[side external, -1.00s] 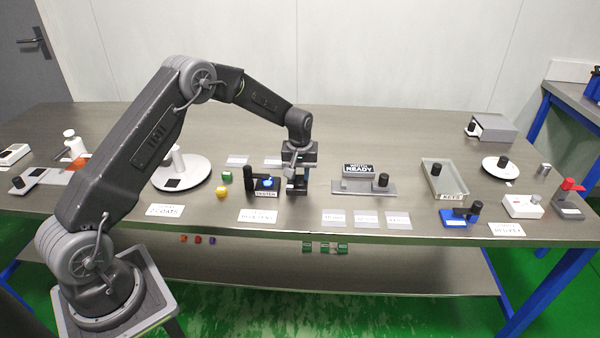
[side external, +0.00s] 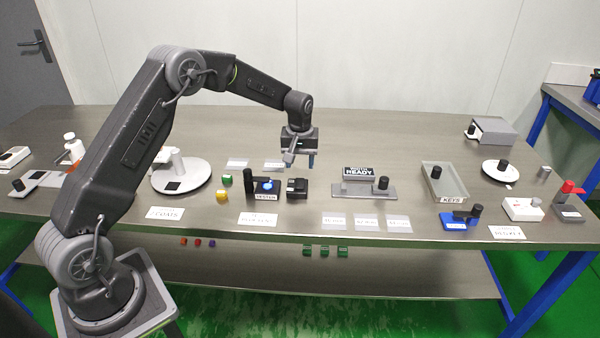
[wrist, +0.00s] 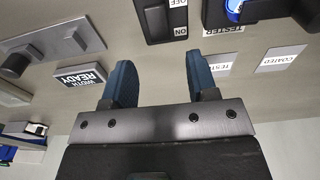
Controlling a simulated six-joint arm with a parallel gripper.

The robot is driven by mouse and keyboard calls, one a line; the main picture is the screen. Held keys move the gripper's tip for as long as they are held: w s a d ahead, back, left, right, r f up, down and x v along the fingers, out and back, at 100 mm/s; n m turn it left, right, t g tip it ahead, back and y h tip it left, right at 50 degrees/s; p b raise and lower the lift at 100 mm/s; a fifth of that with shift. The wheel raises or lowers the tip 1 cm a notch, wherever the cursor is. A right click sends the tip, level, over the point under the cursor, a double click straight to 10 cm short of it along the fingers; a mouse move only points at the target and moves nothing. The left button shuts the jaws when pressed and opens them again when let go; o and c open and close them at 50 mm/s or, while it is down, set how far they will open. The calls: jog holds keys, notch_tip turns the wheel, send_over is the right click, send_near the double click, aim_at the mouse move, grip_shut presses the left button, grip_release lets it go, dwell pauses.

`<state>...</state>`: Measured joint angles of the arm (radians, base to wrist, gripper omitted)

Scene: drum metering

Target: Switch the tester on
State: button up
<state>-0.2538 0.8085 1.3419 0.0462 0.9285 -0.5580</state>
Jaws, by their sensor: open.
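The tester (side external: 266,196) is a dark unit with a blue disc, on the table in the middle of the side view. In the wrist view its labelled edge and blue disc (wrist: 234,8) show at the top. Just right of it in the side view is a black switch box (side external: 297,188). In the wrist view the box (wrist: 158,22) has OFF and ON labels; I cannot tell which way the rocker is tipped. My gripper (side external: 300,162) is raised above and behind the box. Its two blue fingers (wrist: 162,75) are apart and empty.
The grey plate with the WIDTH READY sign (side external: 365,173) and a black knob stands to the right. Green and yellow blocks (side external: 223,188) sit left of the tester. White label cards (side external: 258,217) lie in front.

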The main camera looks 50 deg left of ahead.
aim_at(300, 182)
notch_tip(300, 182, up, 8)
jog(key=shift+s+d+r, duration=0.15)
jog(key=shift+s+d, duration=0.05)
jog(key=shift+d, duration=0.05)
jog(key=s+d+r+m+t, duration=0.1)
jog(key=s+d+r+m, duration=0.1)
jog(key=s+d+r, duration=0.45)
jog(key=s+d+r+m+t, duration=0.2)
jog(key=s+d+r+m, duration=0.1)
jog(key=s+r, duration=0.55)
jog(key=s+d+f+m+t, duration=0.1)
jog(key=s+d+f+m, duration=0.1)
jog(key=s, duration=0.7)
jog(key=s+d+f+m+t, duration=0.1)
jog(key=s+d+m, duration=0.1)
jog(key=s, duration=0.7)
jog(key=shift+d+f+h, duration=0.25)
jog(key=shift+f+h, duration=0.05)
jog(key=shift+f, duration=0.05)
